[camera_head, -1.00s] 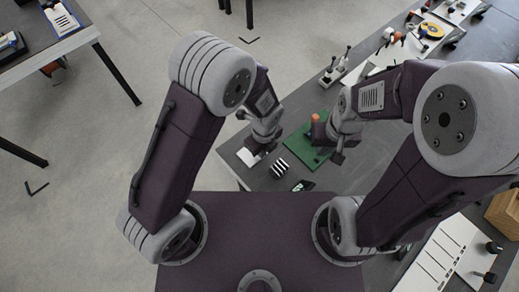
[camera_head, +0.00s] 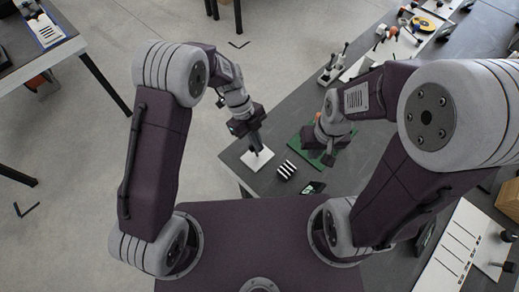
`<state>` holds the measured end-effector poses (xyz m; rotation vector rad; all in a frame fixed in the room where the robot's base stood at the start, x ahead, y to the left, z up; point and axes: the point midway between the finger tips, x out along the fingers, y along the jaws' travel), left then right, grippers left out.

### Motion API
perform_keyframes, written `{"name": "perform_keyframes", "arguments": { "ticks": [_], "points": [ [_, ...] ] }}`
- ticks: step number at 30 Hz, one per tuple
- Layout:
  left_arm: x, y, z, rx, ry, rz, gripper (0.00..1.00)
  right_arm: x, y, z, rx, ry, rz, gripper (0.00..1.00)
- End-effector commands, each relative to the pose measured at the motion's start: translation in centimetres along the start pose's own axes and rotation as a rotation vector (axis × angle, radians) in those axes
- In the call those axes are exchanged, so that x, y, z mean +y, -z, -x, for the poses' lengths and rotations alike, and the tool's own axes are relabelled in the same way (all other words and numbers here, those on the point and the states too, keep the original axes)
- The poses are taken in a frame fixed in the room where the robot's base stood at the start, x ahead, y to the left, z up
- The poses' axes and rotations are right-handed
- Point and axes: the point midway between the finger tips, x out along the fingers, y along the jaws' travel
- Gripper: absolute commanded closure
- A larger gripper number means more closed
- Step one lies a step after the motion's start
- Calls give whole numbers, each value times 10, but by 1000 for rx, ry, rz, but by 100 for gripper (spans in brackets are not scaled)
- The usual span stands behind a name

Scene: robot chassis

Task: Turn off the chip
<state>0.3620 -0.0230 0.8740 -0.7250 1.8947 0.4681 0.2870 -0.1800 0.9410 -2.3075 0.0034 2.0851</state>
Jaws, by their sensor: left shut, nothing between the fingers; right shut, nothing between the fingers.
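A green board (camera_head: 300,144) lies on the dark table, partly covered by my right arm. My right gripper (camera_head: 328,158) is shut and empty above the board's lower right part. A small orange piece (camera_head: 318,117) shows at the edge of my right wrist. A white square plate (camera_head: 250,161) lies left of the board. My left gripper (camera_head: 257,150) is shut and empty, pointing down at the plate; I cannot tell whether it touches it. Which of these is the chip is not clear.
A black-and-white striped block (camera_head: 287,170) and a small dark item (camera_head: 312,188) sit on the table (camera_head: 268,185) in front of the board. White racks with tools (camera_head: 385,50) stand at the back right. Another table (camera_head: 70,45) is at the far left.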

Motion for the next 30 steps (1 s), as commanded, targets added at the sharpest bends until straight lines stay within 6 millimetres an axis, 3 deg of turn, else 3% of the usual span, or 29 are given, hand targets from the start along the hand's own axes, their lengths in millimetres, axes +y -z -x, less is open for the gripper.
{"name": "perform_keyframes", "arguments": {
  "ticks": [30],
  "points": [
    [-1,10,22,-3,0,1,100,0,2,15,1,0,0,100]
  ]
}}
